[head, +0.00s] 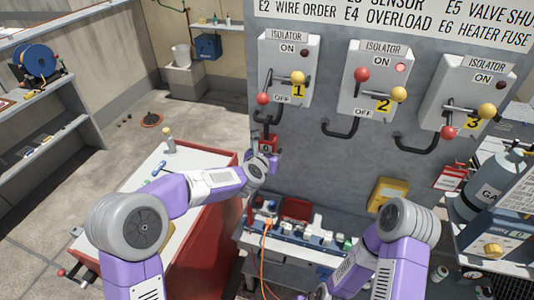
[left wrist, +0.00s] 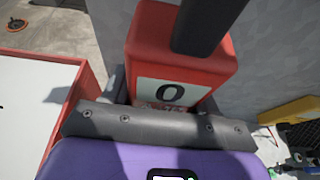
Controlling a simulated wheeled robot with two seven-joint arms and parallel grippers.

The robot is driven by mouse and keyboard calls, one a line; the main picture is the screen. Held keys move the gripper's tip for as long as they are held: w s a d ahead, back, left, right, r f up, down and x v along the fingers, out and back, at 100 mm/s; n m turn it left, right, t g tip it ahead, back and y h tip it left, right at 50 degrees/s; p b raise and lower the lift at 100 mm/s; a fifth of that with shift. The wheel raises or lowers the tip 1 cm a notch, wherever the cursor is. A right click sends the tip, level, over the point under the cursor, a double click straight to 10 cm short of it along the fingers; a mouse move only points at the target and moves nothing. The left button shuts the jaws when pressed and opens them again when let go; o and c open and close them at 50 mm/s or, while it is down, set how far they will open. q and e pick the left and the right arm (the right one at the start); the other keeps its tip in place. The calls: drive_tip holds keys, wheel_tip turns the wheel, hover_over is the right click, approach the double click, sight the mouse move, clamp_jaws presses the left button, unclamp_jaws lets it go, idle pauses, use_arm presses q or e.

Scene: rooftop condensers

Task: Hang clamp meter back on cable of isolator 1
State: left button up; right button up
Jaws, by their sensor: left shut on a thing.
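The clamp meter is a red box; in the head view (head: 267,144) it is below isolator 1 (head: 290,70), close to the lower end of that isolator's dark cable (head: 271,122). My left gripper (head: 268,158) is shut on the clamp meter and holds it near the grey wall. In the left wrist view the clamp meter (left wrist: 181,72) shows a pale display reading 0, and a thick black bar crosses its top. I cannot tell if that bar is the cable or part of the meter, nor whether the jaw is around the cable. My right gripper is out of view.
Isolators 2 (head: 378,78) and 3 (head: 465,95) have dark cables of their own. A red-sided cabinet with a white top (head: 140,205) stands left of the wall. A bench with small parts (head: 300,240) lies below. A yellow box (head: 388,192) is on the wall.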

use_arm(q)
drive_tip(key=shift+p+x, duration=0.35)
drive_tip(key=shift+x, duration=1.7)
drive_tip(key=o, duration=1.4)
